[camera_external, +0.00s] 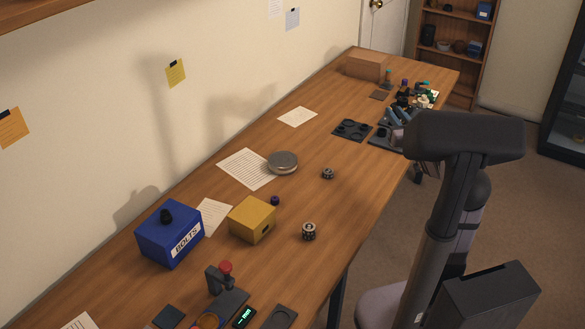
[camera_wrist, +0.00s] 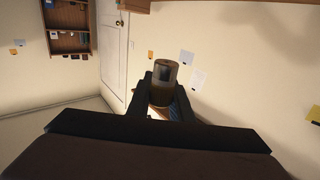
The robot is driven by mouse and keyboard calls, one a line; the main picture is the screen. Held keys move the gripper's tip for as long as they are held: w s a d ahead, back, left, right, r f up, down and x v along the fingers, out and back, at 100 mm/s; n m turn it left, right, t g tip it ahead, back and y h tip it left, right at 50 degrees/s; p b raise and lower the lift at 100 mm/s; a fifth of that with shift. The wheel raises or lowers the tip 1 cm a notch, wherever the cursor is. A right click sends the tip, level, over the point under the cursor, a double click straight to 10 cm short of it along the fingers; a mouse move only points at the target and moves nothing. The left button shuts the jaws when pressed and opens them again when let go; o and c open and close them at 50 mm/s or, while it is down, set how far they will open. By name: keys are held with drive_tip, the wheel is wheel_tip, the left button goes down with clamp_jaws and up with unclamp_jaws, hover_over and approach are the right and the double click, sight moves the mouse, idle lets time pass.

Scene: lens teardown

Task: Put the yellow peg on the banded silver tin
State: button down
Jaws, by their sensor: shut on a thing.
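My gripper (camera_wrist: 164,98) is shut on a short cylinder (camera_wrist: 165,72) in the wrist view. The cylinder looks dull grey-brown with a lighter round end. I cannot tell from its colour whether it is the yellow peg, and no other yellow peg stands out. The silver tin (camera_external: 282,160) is round and flat, with a darker band at its side. It sits on the middle of the table, at the edge of a printed sheet. In the external view my arm is raised at the table's right edge, well away from the tin, and hides my gripper's fingers.
Dark trays (camera_external: 352,130) and clutter lie to the right. Bare wood surrounds the tin's right side.

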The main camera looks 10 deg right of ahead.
drive_tip(key=w+a+f+n+y, duration=0.1)
drive_tip(key=w+f, duration=0.4)
drive_tip(key=f, duration=0.5)
drive_tip(key=shift+a+f+y, duration=0.15)
drive_tip(key=shift+f+y, duration=0.15)
drive_tip(key=shift+y, duration=0.2)
drive_tip(key=shift+w, duration=0.1)
drive_tip(key=shift+f+b, duration=0.5)
drive_tip(key=shift+f, duration=4.25)
drive_tip(key=shift+f, duration=0.1)
drive_tip(key=shift+f, duration=0.15)
drive_tip(key=c, duration=1.6)
unclamp_jaws()
